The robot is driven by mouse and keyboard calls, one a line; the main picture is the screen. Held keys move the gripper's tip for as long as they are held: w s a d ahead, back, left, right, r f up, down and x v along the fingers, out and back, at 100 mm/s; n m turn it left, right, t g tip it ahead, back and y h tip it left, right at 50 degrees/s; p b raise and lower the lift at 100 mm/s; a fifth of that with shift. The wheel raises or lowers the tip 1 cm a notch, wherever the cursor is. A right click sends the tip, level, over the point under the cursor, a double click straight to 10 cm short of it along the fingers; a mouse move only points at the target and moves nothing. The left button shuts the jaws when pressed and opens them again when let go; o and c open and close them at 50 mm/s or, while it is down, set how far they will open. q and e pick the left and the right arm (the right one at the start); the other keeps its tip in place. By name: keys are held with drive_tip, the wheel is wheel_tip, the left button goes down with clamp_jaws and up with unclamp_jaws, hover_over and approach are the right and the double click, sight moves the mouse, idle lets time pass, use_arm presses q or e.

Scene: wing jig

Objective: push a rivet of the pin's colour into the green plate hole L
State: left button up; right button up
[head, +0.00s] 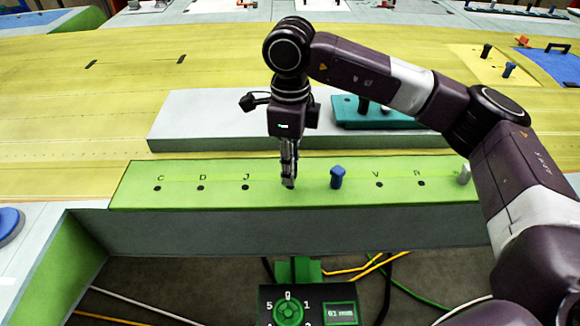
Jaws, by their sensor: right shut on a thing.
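The green plate (215,173) runs along the front of the table, with a row of lettered holes. C, D and J show at the left, V and R at the right. No letter L is readable; the gripper covers part of the row between J and the blue pin. The blue pin (337,177) stands upright in the plate, and a grey pin (464,174) stands at the right end, partly beside my arm. My right gripper (289,184) points down at the plate between J and the blue pin. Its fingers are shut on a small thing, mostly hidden. My left gripper is out of view.
A grey block (210,118) lies behind the plate, with a teal block (380,120) carrying dark pegs on it. A yellow plate (485,65) with pegs is at the back right. A dial box (290,310) sits below the front edge.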

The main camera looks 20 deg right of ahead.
drive_tip(key=shift+f+b, duration=1.05)
drive_tip(key=shift+f, duration=0.25)
drive_tip(key=o, duration=1)
wheel_tip(320, 180, up, 12)
drive_tip(key=shift+r, duration=0.1)
